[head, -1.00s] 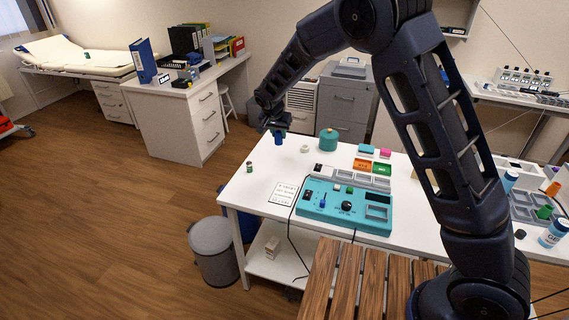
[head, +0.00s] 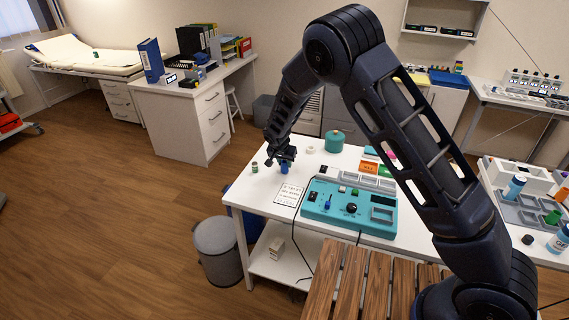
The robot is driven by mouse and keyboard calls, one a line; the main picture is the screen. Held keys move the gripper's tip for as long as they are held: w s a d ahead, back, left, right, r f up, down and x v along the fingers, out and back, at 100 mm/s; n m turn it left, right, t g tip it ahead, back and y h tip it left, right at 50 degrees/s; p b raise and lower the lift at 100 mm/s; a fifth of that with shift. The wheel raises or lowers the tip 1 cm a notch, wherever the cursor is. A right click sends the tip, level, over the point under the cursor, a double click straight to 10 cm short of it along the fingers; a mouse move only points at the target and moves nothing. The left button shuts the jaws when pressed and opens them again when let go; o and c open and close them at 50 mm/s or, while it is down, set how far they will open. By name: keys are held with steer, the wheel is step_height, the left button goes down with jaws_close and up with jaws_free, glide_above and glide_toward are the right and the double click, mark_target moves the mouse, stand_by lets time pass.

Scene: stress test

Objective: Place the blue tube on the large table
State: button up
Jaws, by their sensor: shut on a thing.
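The blue tube (head: 284,168) is in my gripper (head: 284,160) in the head view. My gripper is shut on it and points down over the left part of the large white table (head: 262,199). The tube's lower end is at or just above the tabletop; I cannot tell whether it touches. The fingertips are small and dark here, and the upper part of the tube is hidden by them.
A small green-and-white jar (head: 254,167) stands just left of the gripper. A printed card (head: 288,195) and a teal device (head: 350,208) lie nearer. A teal round container (head: 334,142) and a white roll (head: 310,150) stand behind. A grey bin (head: 218,250) stands on the floor.

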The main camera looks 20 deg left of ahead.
steer(key=shift+f, duration=0.3)
steer(key=o, duration=1)
steer(key=shift+c, duration=0.2)
steer(key=v, duration=1.2)
steer(key=shift+r, duration=0.2)
